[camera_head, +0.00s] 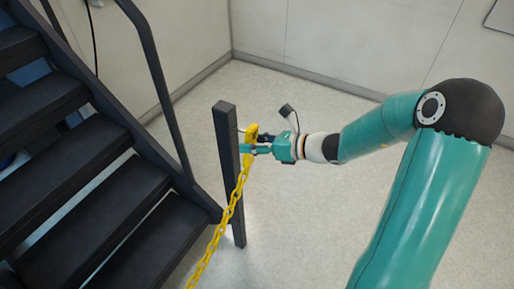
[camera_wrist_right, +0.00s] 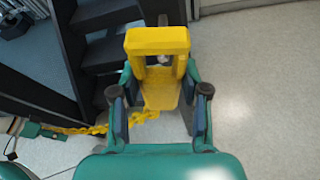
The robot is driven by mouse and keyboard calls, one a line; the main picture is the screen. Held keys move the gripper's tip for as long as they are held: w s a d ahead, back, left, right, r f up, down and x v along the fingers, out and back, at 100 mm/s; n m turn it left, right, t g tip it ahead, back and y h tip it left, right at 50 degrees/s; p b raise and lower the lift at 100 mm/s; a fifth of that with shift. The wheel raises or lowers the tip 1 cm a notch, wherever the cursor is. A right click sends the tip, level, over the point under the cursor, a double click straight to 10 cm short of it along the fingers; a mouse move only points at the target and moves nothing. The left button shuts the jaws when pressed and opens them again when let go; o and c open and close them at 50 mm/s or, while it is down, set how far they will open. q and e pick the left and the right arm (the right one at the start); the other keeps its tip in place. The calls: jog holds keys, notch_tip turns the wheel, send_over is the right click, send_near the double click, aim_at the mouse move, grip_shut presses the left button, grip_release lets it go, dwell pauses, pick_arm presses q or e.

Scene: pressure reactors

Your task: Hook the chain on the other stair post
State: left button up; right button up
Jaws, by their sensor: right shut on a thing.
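A dark square stair post (camera_head: 227,165) stands upright at the foot of the stairs. My right gripper (camera_head: 257,148) is at the right of its upper part in the head view. It is shut on the yellow hook piece (camera_head: 251,132) at the chain's end. The hook looks close to the post; I cannot tell whether they touch. In the wrist view the hook (camera_wrist_right: 158,75) sits between the fingers. The yellow chain (camera_head: 222,225) hangs from it, crosses in front of the post and runs down to the left. A teal part at the wrist view's left looks like my left gripper (camera_wrist_right: 42,131), near the chain.
Dark stair steps (camera_head: 105,210) and a sloping handrail (camera_head: 160,90) fill the left side of the head view. Pale walls (camera_head: 330,35) stand behind. The light floor (camera_head: 290,215) right of the post is clear.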

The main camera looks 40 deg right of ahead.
jog(key=shift+w+a, duration=0.25)
jog(key=shift+w, duration=0.25)
jog(key=shift+w+a, duration=0.2)
jog(key=shift+w, duration=0.3)
jog(key=shift+w+a+f+b, duration=0.2)
jog(key=shift+w+f+b, duration=0.35)
jog(key=shift+b, duration=0.2)
jog(key=o, duration=1.3)
jog(key=shift+s, duration=0.1)
